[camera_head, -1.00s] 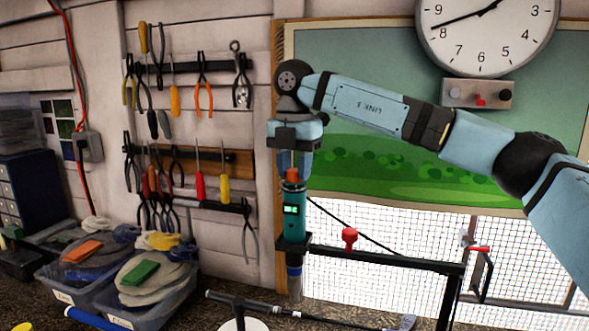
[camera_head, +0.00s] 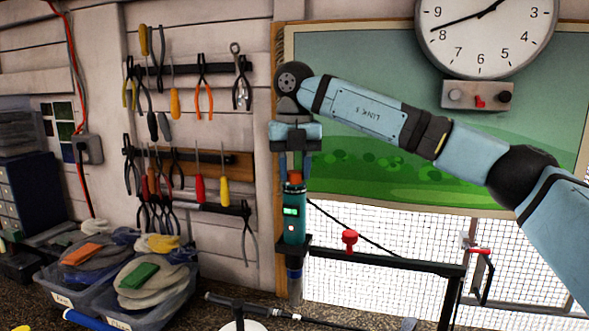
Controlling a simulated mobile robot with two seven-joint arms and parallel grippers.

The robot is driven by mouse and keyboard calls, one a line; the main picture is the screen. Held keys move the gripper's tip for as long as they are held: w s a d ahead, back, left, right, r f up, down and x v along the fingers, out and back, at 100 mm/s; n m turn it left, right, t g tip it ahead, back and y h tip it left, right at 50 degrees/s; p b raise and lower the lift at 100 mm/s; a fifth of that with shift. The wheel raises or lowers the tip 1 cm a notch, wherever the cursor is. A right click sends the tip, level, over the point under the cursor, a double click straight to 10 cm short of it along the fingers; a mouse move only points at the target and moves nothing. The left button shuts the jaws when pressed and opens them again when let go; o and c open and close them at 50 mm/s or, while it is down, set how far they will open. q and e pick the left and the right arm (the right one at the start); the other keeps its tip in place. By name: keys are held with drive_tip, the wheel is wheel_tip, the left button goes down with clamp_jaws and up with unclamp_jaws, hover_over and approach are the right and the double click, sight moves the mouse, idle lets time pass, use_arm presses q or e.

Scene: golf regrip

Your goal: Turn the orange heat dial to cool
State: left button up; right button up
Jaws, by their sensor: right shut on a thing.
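The orange heat dial (camera_head: 295,177) sits on top of an upright teal heat tool (camera_head: 294,214) with a small lit green display. The tool stands at the left end of a black rail, in the middle of the head view. My right gripper (camera_head: 295,172) points straight down from above and is shut on the dial, its fingers on either side of it. The dial's markings are too small to read. My left gripper is not in view.
A black rail (camera_head: 390,257) with a red knob (camera_head: 350,241) runs right from the tool. A golf club (camera_head: 265,306) lies low in front. Hand tools hang on the wall behind.

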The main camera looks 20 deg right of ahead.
sight(295, 172)
idle(0.3)
drive_tip(key=o, duration=0.9)
drive_tip(key=shift+o, duration=0.2)
drive_tip(key=shift+r, duration=0.55)
wheel_tip(295, 172, up, 13)
drive_tip(key=shift+f+b, duration=0.15)
drive_tip(key=shift+b, duration=0.15)
